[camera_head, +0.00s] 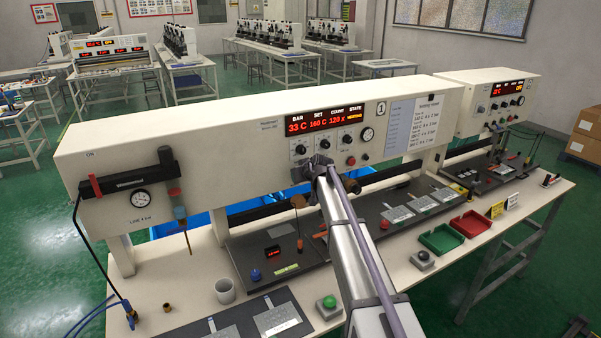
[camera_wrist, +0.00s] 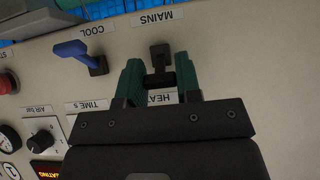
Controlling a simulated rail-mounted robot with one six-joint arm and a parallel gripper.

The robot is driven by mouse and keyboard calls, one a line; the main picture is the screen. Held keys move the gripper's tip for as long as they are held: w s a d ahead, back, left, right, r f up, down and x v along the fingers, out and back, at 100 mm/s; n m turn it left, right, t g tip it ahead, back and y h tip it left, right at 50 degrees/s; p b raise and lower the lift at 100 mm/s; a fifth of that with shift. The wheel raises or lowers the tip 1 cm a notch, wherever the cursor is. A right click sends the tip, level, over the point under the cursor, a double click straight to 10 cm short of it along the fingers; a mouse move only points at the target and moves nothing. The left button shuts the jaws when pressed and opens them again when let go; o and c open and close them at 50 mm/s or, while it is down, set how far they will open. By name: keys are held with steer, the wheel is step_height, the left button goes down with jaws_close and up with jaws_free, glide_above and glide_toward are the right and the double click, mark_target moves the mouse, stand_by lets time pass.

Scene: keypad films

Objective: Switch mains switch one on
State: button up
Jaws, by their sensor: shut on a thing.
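My gripper (camera_head: 318,166) is at the front panel of the machine marked 1 (camera_head: 220,140), below its red display (camera_head: 326,119). In the wrist view the two green fingers of my gripper (camera_wrist: 158,66) stand on either side of the black lever of the mains switch (camera_wrist: 160,50) and are shut on it. The MAINS label (camera_wrist: 154,19) appears upside down above the lever. The HEAT label (camera_wrist: 160,98) is partly covered by my gripper. In the head view my gripper and arm hide the switch. The display reads 33 C, 160 C, 120 s and HEATING.
A blue COOL lever (camera_wrist: 80,55) is left of my gripper in the wrist view. An AIR bar knob (camera_wrist: 42,139) and a red button (camera_wrist: 8,82) are farther left. Green (camera_head: 441,239) and red (camera_head: 472,224) trays lie on the bench. A second machine (camera_head: 490,95) stands behind right.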

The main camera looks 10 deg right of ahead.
stand_by(0.4)
steer(key=o, duration=0.9)
steer(key=p+v, duration=0.6)
steer(key=v, duration=0.4)
steer(key=shift+s+d+r+p, duration=0.1)
steer(key=shift+s+r+p, duration=0.1)
steer(key=shift+r+p, duration=0.15)
